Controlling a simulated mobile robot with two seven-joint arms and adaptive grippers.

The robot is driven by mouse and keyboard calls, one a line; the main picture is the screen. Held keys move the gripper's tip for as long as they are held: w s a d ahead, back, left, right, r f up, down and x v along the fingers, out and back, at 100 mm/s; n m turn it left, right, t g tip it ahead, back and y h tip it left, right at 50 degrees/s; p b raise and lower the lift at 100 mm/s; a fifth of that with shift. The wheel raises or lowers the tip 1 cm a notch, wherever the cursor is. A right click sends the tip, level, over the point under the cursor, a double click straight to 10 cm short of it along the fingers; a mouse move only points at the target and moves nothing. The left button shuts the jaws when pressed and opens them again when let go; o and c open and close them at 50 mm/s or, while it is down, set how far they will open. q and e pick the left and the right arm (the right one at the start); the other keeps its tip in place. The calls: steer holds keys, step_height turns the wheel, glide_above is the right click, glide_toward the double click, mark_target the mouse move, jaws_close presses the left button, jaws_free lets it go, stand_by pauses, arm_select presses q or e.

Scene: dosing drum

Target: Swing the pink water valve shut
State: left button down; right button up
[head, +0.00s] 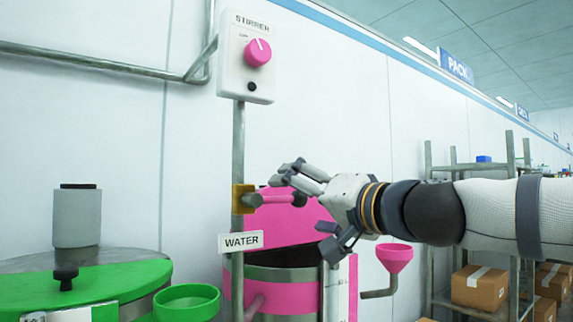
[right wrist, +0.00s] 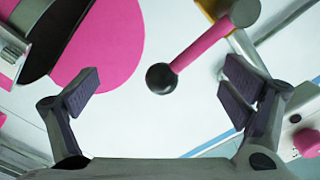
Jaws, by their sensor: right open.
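The water valve has a yellow body (head: 243,198) on a vertical pipe above the WATER sign (head: 241,241). Its pink lever (head: 275,199) points right, across the pipe, and ends in a dark ball knob (head: 299,198). In the right wrist view the lever (right wrist: 203,46) runs down to its black knob (right wrist: 161,78), which appears between the fingertips. My right gripper (head: 306,212) is open at the knob end of the lever, its fingers spread on either side. I see no grip on the knob; contact is unclear. My left gripper is out of view.
A stirrer box with a pink dial (head: 257,53) hangs above the valve. A pink drum (head: 285,298) with its raised pink lid stands below. A pink funnel (head: 394,258) is at its right, a green drum (head: 85,285) at the left. Shelving (head: 470,165) stands behind my arm.

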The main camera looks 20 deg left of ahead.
steer(key=v, duration=0.7)
steer(key=shift+s+d, duration=0.25)
